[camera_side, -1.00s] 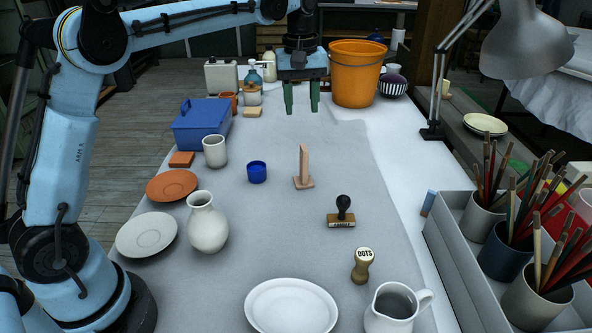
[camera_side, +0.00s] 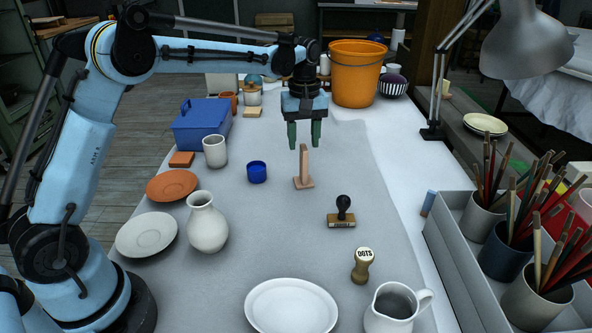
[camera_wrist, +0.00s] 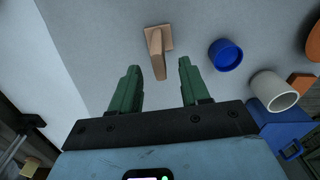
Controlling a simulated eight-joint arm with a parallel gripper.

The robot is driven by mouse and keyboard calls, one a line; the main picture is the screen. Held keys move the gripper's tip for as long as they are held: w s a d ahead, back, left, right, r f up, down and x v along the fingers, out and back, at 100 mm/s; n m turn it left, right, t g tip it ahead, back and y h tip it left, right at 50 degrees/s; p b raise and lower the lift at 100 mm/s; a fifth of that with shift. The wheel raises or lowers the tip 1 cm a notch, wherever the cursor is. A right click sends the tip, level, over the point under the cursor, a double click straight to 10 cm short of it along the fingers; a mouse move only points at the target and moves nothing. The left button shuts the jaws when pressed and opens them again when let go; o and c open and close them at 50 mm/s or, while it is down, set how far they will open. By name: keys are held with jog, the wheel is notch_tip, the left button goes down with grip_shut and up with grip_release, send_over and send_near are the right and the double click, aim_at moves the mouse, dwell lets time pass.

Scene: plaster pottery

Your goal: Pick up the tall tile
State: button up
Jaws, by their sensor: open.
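The tall tile (camera_side: 304,163) is a thin tan upright piece on a small flat foot, standing on the grey cloth in the middle of the table. It also shows in the wrist view (camera_wrist: 158,56), ahead of the fingers and between their lines. My gripper (camera_side: 305,145) has green fingers pointing down, above the tile and appearing a little behind it. The fingers are apart with nothing between them, as the wrist view (camera_wrist: 158,75) also shows. The side view does not make the exact gap between fingertips and tile clear.
A blue cup (camera_side: 257,172) stands left of the tile, with a pale cup (camera_side: 215,152) and blue box (camera_side: 202,124) beyond. A white vase (camera_side: 207,222) stands front left. The orange bucket (camera_side: 356,75) is behind.

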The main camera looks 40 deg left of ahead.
aim_at(304, 147)
jog(key=shift+d+f, duration=0.1)
jog(key=shift+f, duration=1.7)
grip_shut()
